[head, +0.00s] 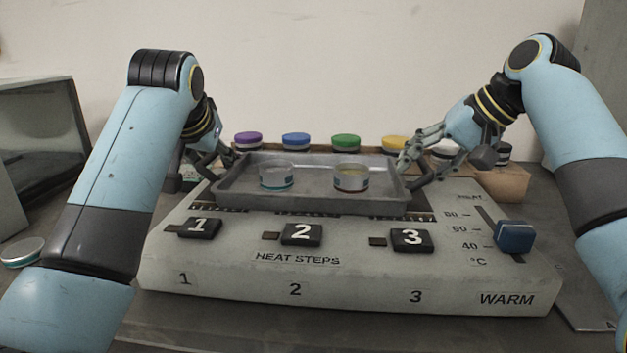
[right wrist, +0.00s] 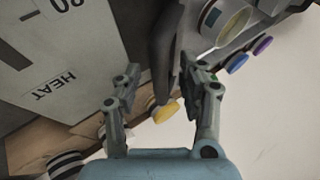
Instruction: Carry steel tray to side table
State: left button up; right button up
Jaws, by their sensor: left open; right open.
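The grey steel tray (head: 312,204) sits level on top of the heater unit, with two open jars on it: a teal-banded jar (head: 276,178) and a red-banded jar (head: 350,180). My left gripper (head: 224,160) is at the tray's left end, open, its fingertips partly hidden. My right gripper (head: 420,165) is open at the tray's right end. In the right wrist view, the fingers of my right gripper (right wrist: 160,70) stand either side of a dark bar at the tray's end, not closed on it. I cannot identify the side table.
The heater unit (head: 345,275) has numbered black switches and a blue slider knob (head: 515,236). Behind the tray stand jars with purple (head: 248,137), blue (head: 296,138), green (head: 345,140) and yellow lids. A lidded jar (head: 22,250) is at left.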

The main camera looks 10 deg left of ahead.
pick_arm(q)
grip_shut()
pick_arm(e)
grip_shut()
dwell(0.4)
